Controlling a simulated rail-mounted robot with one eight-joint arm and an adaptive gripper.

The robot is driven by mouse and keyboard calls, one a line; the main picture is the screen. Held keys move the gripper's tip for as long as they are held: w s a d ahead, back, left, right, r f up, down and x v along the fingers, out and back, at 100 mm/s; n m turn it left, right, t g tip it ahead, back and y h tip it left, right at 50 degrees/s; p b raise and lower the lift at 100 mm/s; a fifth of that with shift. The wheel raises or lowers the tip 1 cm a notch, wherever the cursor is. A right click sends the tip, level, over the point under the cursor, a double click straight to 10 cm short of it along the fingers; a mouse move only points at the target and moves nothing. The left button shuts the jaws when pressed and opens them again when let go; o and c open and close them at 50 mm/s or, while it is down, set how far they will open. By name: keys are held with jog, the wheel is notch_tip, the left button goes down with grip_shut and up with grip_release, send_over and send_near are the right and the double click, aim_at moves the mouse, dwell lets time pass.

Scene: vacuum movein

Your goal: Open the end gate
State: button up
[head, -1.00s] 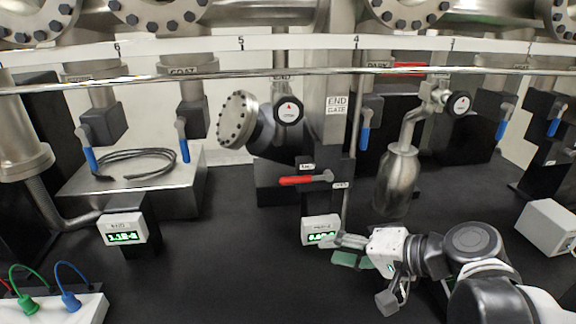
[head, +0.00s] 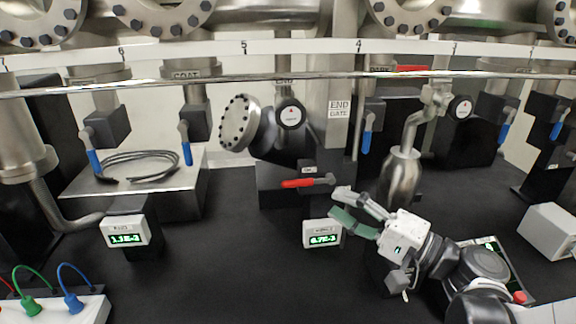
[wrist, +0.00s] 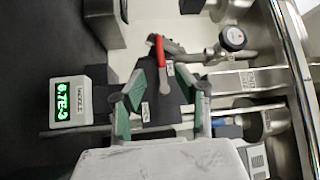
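The end gate is a grey column marked by a white END GATE sign (head: 339,107). Low on its dark body is a red-handled lever (head: 305,182), lying roughly level, its red end pointing left. In the wrist view the red handle (wrist: 160,62) shows just beyond the fingertips, between their lines. My gripper (head: 338,202) is open and empty, a short way right of and below the lever in the head view, apart from it. In the wrist view the gripper (wrist: 170,86) shows two spread fingers with green pads.
A small green-digit readout (head: 322,234) stands just left of and below my gripper. A metal cylinder (head: 401,175) stands to the right, near my arm. A round gauge (head: 290,115) and a bolted flange (head: 239,124) are above the lever. The black bench at front centre is clear.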

aim_at(303, 185)
jog(key=x, duration=1)
jog(key=shift+w+a, duration=0.1)
grip_shut()
